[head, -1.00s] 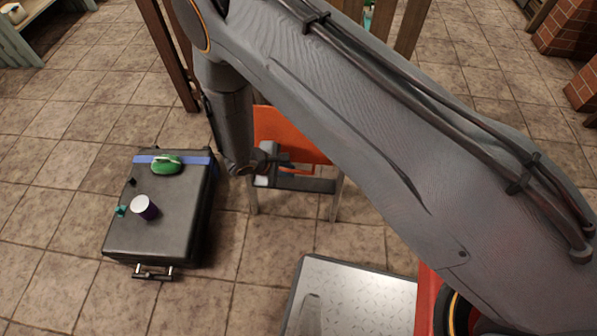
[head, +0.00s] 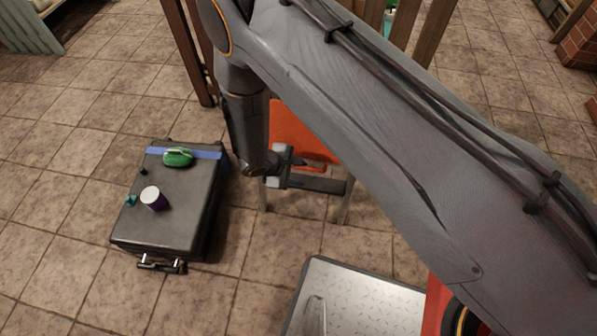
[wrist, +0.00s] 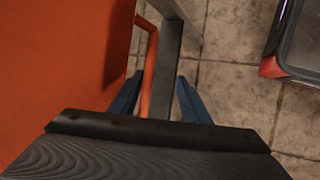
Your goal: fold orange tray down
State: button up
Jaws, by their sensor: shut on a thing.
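The orange tray (head: 300,125) is a flat panel on a grey metal frame (head: 322,186), partly hidden by my arm in the head view. It looks steeply raised there, but I cannot tell its exact angle. In the wrist view the tray (wrist: 55,65) fills the left side, and its orange bar handle (wrist: 151,65) runs down between my fingers. My gripper (head: 288,166) is at the tray's lower front in the head view. In the wrist view my gripper (wrist: 157,98) has blue-grey fingers on either side of the handle and is shut on it. The exact contact is hard to see.
A black suitcase (head: 173,222) lies on the tiled floor to the left, bearing a green object (head: 178,157), a white and purple cup (head: 153,198) and a small teal item (head: 131,201). Wooden posts (head: 190,50) stand behind. Tiled floor between suitcase and frame is clear.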

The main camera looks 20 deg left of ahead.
jog(key=shift+s+d+f, duration=0.25)
jog(key=shift+d+f, duration=0.05)
jog(key=v, duration=0.8)
jog(key=shift+w+a+r, duration=0.2)
jog(key=shift+w+a, duration=0.05)
jog(key=shift+w, duration=0.05)
